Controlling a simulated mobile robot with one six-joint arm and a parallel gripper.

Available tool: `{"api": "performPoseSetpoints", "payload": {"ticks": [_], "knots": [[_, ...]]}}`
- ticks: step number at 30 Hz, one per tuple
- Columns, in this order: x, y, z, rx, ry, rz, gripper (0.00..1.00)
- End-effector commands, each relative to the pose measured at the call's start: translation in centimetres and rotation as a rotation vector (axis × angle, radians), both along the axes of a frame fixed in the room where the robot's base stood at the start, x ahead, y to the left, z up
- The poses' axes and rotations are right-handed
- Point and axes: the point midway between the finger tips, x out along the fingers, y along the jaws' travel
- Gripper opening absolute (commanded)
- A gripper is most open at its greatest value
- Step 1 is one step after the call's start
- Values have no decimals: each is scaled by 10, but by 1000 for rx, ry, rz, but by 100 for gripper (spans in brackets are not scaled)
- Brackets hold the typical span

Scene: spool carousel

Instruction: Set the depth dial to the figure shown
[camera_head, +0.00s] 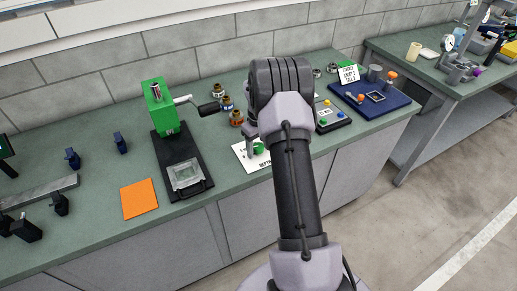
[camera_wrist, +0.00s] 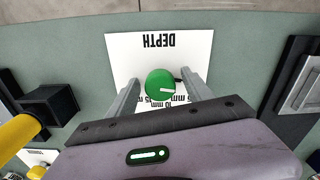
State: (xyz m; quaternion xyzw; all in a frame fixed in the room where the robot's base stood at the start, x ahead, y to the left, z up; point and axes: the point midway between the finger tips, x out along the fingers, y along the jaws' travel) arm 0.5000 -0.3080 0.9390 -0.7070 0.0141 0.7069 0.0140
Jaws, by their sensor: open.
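The green depth dial (camera_wrist: 160,82) sits on a white card (camera_wrist: 120,50) marked DEPTH, which appears upside down in the wrist view. The dial has a short white mark toward the right side of its face. Millimetre figures run along the card below the dial, partly hidden by the dial and my gripper. My gripper (camera_wrist: 161,78) is open, with one finger on each side of the dial; I cannot tell whether either touches it. In the head view the dial (camera_head: 258,148) and card (camera_head: 246,163) show beside my arm, partly covered by it.
A green press (camera_head: 160,105) with a lever stands left of the card, and an orange mat (camera_head: 139,198) lies further left. A small sign (camera_head: 348,74), too small to read surely, stands behind a blue tray (camera_head: 392,100) to the right. Small jars stand behind the card.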

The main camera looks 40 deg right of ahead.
Motion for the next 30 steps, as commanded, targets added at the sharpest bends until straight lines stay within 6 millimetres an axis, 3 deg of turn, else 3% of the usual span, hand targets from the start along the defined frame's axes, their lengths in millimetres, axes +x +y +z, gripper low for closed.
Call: {"api": "performPoseSetpoints", "payload": {"ticks": [5, 12, 15, 23, 30], "knots": [[0, 0, 0, 0, 0, 0, 59], [0, 0, 1, 0, 0, 0, 14], [0, 0, 1, 0, 0, 0, 0], [0, 0, 1, 0, 0, -39, 0], [0, 0, 1, 0, 0, -187, 0]]}}
